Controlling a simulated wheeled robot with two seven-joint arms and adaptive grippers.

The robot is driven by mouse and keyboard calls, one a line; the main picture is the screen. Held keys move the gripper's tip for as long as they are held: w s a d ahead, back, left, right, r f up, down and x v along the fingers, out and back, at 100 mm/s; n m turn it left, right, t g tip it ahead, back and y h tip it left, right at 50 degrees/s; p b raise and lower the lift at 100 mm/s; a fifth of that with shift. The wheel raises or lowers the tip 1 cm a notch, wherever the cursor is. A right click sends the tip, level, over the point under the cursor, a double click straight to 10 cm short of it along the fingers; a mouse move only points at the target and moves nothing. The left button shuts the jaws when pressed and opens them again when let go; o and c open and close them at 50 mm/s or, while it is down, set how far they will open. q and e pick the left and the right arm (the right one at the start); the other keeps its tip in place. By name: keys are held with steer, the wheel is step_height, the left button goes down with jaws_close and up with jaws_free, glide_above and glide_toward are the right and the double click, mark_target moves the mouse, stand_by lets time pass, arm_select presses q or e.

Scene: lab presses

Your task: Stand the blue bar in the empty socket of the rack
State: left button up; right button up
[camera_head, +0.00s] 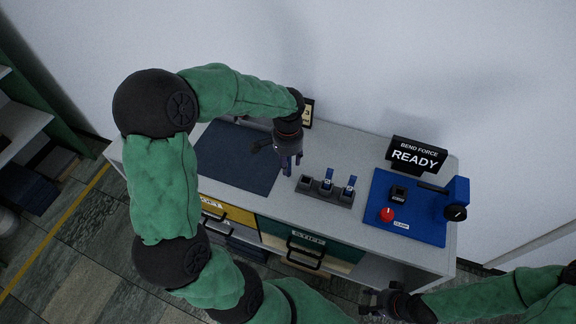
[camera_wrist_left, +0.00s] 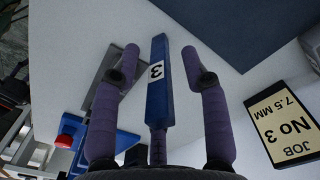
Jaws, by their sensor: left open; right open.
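A blue bar (camera_wrist_left: 159,85) with a white label "3" lies between the fingers of my open left gripper (camera_wrist_left: 158,62) in the left wrist view, with gaps to both fingertips. In the head view the left gripper (camera_head: 291,166) points down over the table, just left of the grey rack (camera_head: 325,199). Two blue bars stand in the rack's middle (camera_head: 327,178) and right (camera_head: 349,185) sockets; the left socket (camera_head: 305,183) is empty. I cannot tell what bears the bar between my fingers. My right gripper (camera_head: 378,303) is open and empty in front of the table.
A dark mat (camera_head: 237,160) lies left of the rack. A blue press base (camera_head: 405,222) with a red button (camera_head: 387,214) is to the right, below a "READY" display (camera_head: 418,156). A job card (camera_wrist_left: 283,122) reads "No 3, 7.5 MM". Drawers (camera_head: 305,243) are below the tabletop.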

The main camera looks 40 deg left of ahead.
arm_select(q)
jaws_close()
steer(key=shift+r, duration=0.1)
